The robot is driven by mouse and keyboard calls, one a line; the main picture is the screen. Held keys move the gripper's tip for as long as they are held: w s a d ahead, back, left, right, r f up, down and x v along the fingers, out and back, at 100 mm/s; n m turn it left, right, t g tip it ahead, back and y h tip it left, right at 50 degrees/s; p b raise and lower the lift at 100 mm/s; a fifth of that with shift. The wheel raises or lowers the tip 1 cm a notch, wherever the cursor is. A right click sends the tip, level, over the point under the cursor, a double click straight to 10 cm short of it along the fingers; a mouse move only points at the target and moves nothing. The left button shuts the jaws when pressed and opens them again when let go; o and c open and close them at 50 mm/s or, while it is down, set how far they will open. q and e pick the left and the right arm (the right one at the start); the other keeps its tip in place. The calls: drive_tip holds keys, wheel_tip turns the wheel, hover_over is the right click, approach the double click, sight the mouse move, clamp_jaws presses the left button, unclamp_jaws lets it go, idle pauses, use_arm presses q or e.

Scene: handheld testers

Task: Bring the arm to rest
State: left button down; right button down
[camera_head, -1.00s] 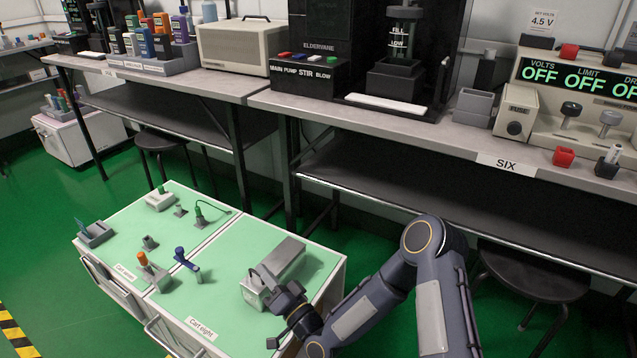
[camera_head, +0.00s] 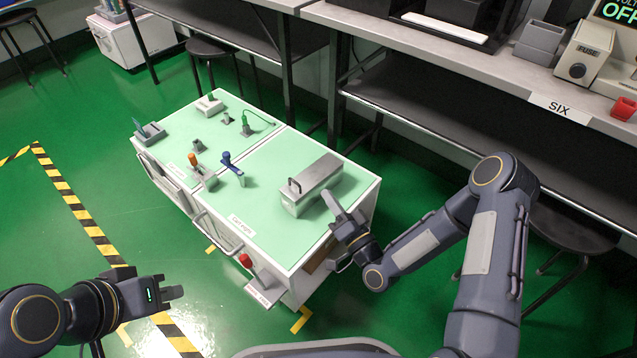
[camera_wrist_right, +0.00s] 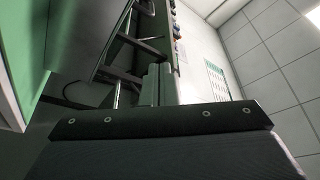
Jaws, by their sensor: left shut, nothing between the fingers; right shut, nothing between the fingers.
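My right gripper (camera_head: 331,199) is shut and empty. In the head view it is beside the right end of a grey metal case (camera_head: 318,180) with a dark handle, over the right edge of the cart top (camera_head: 262,207). I cannot tell whether it touches the case. In the right wrist view its fingers (camera_wrist_right: 157,85) are together with nothing between them. My left gripper (camera_head: 178,291) is shut and empty at the lower left of the head view, over the floor and apart from the cart.
The cart top also holds a blue-handled tool (camera_head: 230,165), an orange-topped piece (camera_head: 194,160) and several small holders. A red knob (camera_head: 245,260) is on the cart's front. A workbench (camera_head: 440,62) and a black stool (camera_head: 562,232) stand to the right. Green floor is open at left.

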drive_tip(key=s+d+r+n+g+h, duration=0.3)
drive_tip(key=d+r+n+g+h, duration=0.25)
drive_tip(key=d+r+g, duration=0.55)
drive_tip(key=s+d+r+m+g, duration=0.1)
drive_tip(key=s+r, duration=0.2)
drive_tip(key=s, duration=0.9)
drive_tip(key=s+d+r+m+g, duration=0.1)
drive_tip(key=s+r+m, duration=0.1)
drive_tip(key=s, duration=1)
wheel_tip(320, 180, up, 38)
drive_tip(key=p, duration=3.9)
drive_tip(key=shift+a+n+h, duration=0.1)
drive_tip(key=shift+n+h, duration=0.15)
